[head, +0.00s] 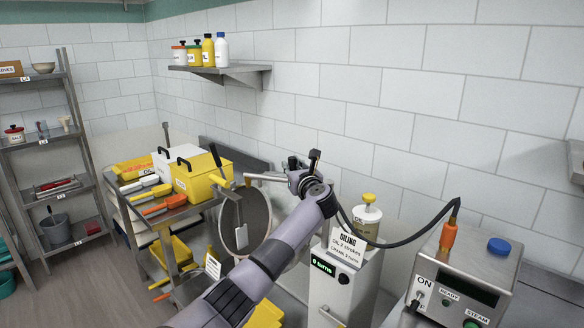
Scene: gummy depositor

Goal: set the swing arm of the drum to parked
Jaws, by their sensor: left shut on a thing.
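The drum (258,212) shows as a round grey disc in the middle of the head view, partly hidden behind my left arm. A pale bar, which looks like its swing arm (265,178), runs level above the disc toward my left gripper. A grey paddle (239,236) hangs in front of the disc. My left gripper (293,164) is at the right end of the bar and is shut on it, as far as I can tell; the wrist hides the exact contact. My right gripper is not in view.
A steel cart (140,226) with a yellow box (203,177) and orange-handled tools stands left of the drum. An oiling stand (335,290) and a steam unit (462,283) with a dark hose stand to the right. A wall shelf (232,74) with bottles is above.

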